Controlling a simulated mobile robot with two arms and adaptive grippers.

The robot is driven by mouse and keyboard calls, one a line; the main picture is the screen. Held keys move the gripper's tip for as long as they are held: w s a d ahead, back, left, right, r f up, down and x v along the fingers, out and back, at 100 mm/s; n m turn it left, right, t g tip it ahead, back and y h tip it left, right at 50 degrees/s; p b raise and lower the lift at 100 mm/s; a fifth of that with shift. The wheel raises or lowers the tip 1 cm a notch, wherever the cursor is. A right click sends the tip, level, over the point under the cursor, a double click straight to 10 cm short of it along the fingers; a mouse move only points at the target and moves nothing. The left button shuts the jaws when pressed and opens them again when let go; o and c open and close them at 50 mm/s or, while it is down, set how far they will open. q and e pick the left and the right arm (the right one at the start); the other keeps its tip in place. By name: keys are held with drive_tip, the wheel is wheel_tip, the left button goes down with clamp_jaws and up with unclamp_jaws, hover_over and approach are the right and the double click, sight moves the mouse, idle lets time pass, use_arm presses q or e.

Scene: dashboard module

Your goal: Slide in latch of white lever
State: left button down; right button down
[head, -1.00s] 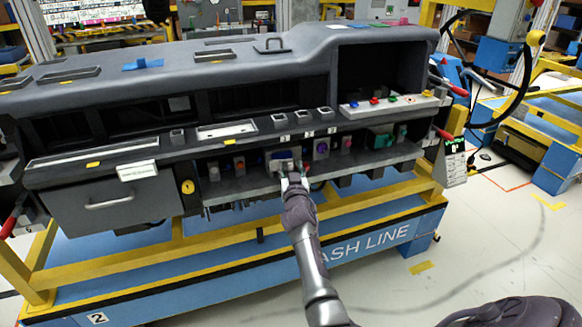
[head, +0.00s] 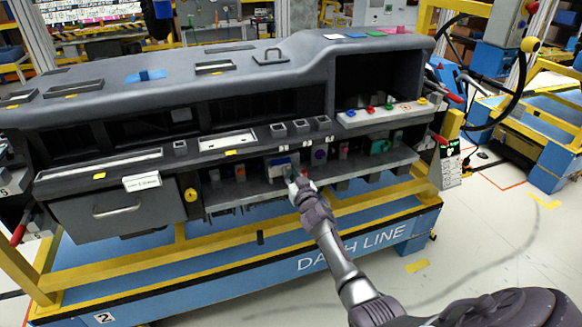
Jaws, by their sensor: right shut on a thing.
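The dashboard module (head: 210,80) stands on a cart, with a shelf of small connectors along its lower front. A blue and grey connector (head: 281,163) sits on this shelf near the middle. My right gripper (head: 294,180) is at the shelf's front edge, just in front of and below that connector. It is shut on a small whitish part, which looks like the white lever; the fingers hide most of it. How far its latch is slid in is too small to tell. My left gripper is not in view.
Orange, purple and green parts stand on the shelf (head: 356,177) to both sides of the gripper. The overhanging ledge with labelled sockets is just above. The yellow and blue cart frame (head: 260,262) lies below. Open floor (head: 480,240) is at the right.

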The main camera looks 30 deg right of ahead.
drive_tip(key=shift+w+n+y, duration=0.1)
drive_tip(key=shift+n+y, duration=0.2)
drive_tip(key=shift+y, duration=0.1)
drive_tip(key=shift+r, duration=0.1)
drive_tip(key=c, duration=1.1)
unclamp_jaws()
drive_tip(key=v, duration=1.2)
